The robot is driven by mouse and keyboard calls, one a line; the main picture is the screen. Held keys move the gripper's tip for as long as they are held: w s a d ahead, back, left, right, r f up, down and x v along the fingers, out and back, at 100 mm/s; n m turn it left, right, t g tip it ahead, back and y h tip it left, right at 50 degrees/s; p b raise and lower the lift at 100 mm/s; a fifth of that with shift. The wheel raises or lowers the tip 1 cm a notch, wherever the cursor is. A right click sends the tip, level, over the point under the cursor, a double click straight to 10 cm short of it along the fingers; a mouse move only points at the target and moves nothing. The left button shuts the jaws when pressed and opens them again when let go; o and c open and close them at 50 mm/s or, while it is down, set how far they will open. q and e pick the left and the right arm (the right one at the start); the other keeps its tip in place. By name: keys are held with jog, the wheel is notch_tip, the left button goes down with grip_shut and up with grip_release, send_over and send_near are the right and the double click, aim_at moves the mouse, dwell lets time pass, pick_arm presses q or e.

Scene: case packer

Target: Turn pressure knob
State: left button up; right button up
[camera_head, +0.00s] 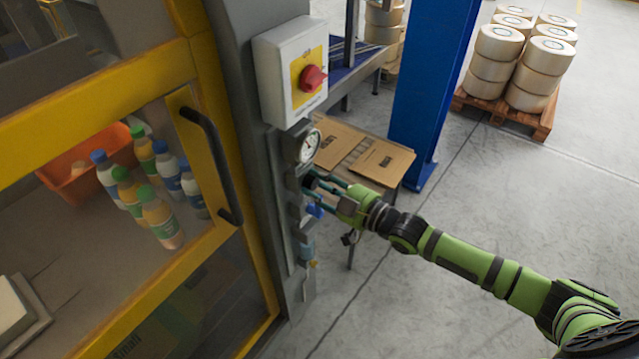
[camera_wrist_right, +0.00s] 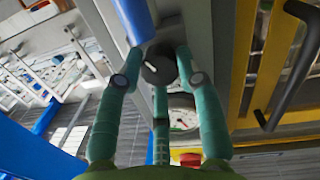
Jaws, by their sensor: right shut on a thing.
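The pressure knob, a dark round knob (camera_wrist_right: 160,64), sits on the grey machine post just below the round pressure gauge (camera_head: 308,145). In the head view the knob (camera_head: 309,182) is partly covered by my fingers. My right gripper (camera_head: 322,184) reaches in from the right and is shut on the knob. In the right wrist view the teal fingers of my right gripper (camera_wrist_right: 158,75) stand on both sides of the knob, and a pale mark shows on its face. The gauge (camera_wrist_right: 182,113) also shows there behind the fingers. My left gripper is not in view.
A blue part (camera_head: 314,211) sits just below the knob. A yellow-framed door with a black handle (camera_head: 212,165) is left. Flat cardboard (camera_head: 362,153) lies behind my arm.

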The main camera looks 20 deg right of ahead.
jog(key=shift+r+m, duration=0.1)
jog(key=shift+m, duration=1)
jog(key=o, duration=1.1)
jog(key=shift+a, duration=0.1)
jog(key=shift+o, duration=0.2)
jog(key=shift+s+d, duration=0.15)
jog(key=shift+d, duration=0.1)
jog(key=v, duration=1.1)
jog(key=shift+s, duration=0.2)
jog(key=shift+d, duration=0.15)
